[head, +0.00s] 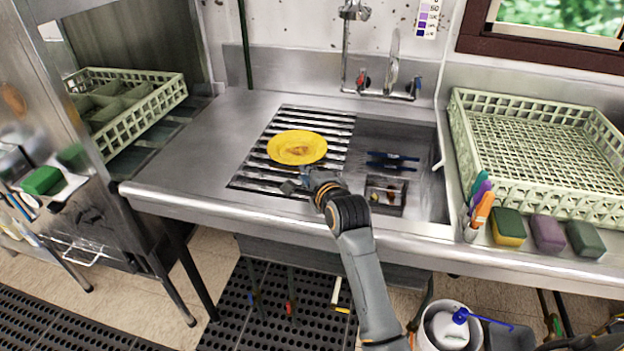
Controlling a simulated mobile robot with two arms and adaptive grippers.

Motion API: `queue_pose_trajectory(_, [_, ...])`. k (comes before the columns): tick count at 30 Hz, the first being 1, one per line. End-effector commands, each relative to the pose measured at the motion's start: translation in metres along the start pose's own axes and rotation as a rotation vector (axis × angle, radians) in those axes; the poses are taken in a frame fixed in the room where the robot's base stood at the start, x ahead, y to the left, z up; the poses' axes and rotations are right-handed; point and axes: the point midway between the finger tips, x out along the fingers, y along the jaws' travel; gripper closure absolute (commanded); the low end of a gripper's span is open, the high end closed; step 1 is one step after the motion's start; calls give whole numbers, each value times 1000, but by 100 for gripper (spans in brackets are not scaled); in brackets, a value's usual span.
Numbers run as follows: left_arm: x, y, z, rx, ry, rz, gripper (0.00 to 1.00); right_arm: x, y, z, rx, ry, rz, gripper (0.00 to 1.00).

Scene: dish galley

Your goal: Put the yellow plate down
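The yellow plate (297,147) lies flat, with a brownish smear in its middle. It is over the slatted drain rack (262,170) on the left side of the sink; I cannot tell if its underside fully rests on the slats. My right gripper (297,180) is just in front of the plate's near rim. Its fingers look spread, with nothing visible between them; one fingertip is close to the rim, and I cannot tell if it touches. My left gripper is not in view.
The sink basin (418,160) right of the rack holds dark blue utensils. A faucet (355,80) stands behind. A green crate (530,140), a cup of markers (478,215) and several sponges (549,233) are at right. Bare steel counter (205,165) lies left of the rack.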

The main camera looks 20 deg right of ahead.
Motion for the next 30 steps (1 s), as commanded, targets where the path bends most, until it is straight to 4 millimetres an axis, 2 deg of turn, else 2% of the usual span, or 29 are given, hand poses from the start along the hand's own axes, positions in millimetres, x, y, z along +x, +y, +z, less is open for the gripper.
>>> queue_pose_trajectory(3, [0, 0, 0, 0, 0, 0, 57, -19, 0, 0, 2, 0, -1, 85])
queue_pose_trajectory(9, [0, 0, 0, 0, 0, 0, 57, -36, 0, 0, 0, 0, 0, 85])
queue_pose_trajectory(30, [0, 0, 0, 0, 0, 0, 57, -38, 0, 0, 0, 0, 0, 85])
